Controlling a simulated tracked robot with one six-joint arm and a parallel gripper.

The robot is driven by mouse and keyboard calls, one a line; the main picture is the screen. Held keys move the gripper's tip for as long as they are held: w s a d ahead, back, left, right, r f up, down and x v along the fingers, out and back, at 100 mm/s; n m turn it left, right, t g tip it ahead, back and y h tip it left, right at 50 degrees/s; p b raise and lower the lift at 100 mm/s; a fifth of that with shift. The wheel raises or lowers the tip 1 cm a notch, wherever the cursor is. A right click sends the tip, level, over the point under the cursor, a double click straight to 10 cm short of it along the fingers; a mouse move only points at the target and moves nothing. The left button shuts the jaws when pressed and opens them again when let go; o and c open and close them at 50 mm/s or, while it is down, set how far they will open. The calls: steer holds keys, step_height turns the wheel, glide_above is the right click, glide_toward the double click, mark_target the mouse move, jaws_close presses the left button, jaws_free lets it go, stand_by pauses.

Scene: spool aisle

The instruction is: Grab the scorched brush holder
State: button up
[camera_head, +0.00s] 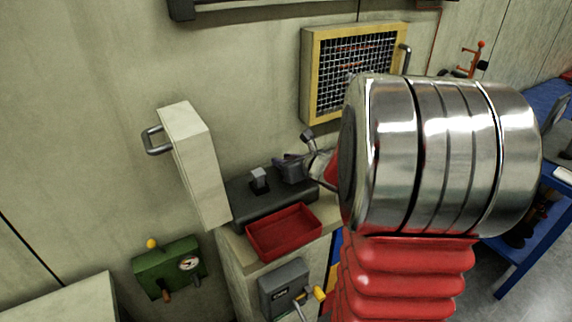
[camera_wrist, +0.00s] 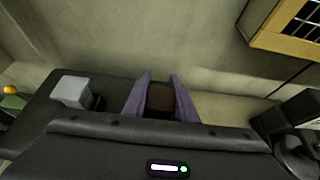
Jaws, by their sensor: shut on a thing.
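The brown, dark-stained brush holder (camera_wrist: 160,97) sits between the two purple fingers of my gripper (camera_wrist: 160,84) in the wrist view. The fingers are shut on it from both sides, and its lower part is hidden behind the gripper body. In the head view my gripper (camera_head: 290,163) is small, at the dark grey block (camera_head: 270,208) on the bench by the wall. My arm hides part of this area. I cannot tell whether the holder still touches the block.
A light grey cube (camera_head: 258,178) stands on the block, left of my gripper. A red tray (camera_head: 284,232) lies in front. An open pale door (camera_head: 192,160) stands at left, and a yellow-framed mesh panel (camera_head: 352,72) is on the wall behind.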

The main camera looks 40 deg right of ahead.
step_height(320, 180, up, 10)
stand_by(0.6)
